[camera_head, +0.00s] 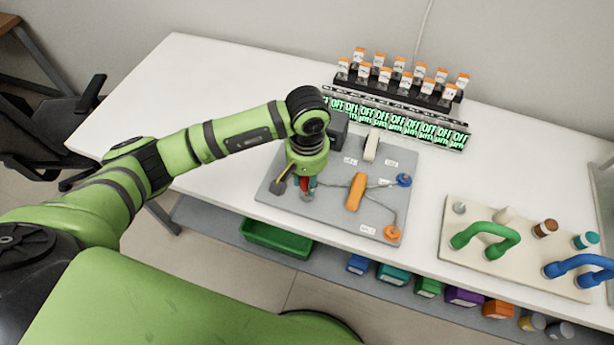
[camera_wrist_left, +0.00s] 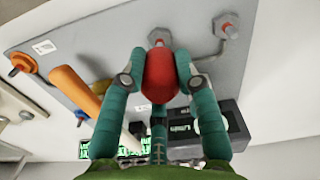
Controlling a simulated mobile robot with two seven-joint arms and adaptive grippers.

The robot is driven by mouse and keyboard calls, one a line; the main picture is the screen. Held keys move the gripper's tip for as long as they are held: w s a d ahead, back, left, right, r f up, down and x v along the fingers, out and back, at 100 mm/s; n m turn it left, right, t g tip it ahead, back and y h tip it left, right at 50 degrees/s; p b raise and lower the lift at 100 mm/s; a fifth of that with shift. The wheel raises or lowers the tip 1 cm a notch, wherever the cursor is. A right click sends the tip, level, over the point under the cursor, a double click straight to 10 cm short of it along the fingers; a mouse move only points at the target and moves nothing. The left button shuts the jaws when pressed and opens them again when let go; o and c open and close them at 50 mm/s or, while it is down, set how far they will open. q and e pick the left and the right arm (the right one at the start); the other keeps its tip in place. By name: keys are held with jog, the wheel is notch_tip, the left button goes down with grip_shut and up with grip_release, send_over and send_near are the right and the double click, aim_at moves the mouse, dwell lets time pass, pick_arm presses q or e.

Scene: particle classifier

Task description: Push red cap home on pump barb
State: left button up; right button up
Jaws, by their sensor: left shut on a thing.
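My left gripper (camera_head: 306,186) is over the left part of the grey board (camera_head: 327,213). Its teal fingers are shut on the red cap (camera_head: 304,184). In the left wrist view the red cap (camera_wrist_left: 160,76) sits between the fingertips, its far end pointing at a metal barb (camera_wrist_left: 158,36) on the board. The cap's end overlaps the barb's base in that view; I cannot tell how far on it is. A second metal fitting (camera_wrist_left: 227,26) stands beside it, apart from the fingers. My right gripper is not in view.
On the board are an orange cylinder (camera_head: 355,191), a blue fitting (camera_head: 403,180), an orange fitting (camera_head: 391,233) and a white block (camera_head: 371,146). A row of lit displays (camera_head: 400,120) stands behind. A beige board (camera_head: 455,262) with green and blue handles is at right. The table's left part is clear.

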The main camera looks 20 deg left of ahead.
aim_at(307, 187)
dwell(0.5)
pick_arm(q)
jog(key=shift+b, duration=0.5)
dwell(0.4)
jog(key=shift+b, duration=0.4)
dwell(0.5)
jog(key=shift+b, duration=0.45)
jog(key=shift+f+b, duration=1.75)
jog(key=shift+b, duration=0.4)
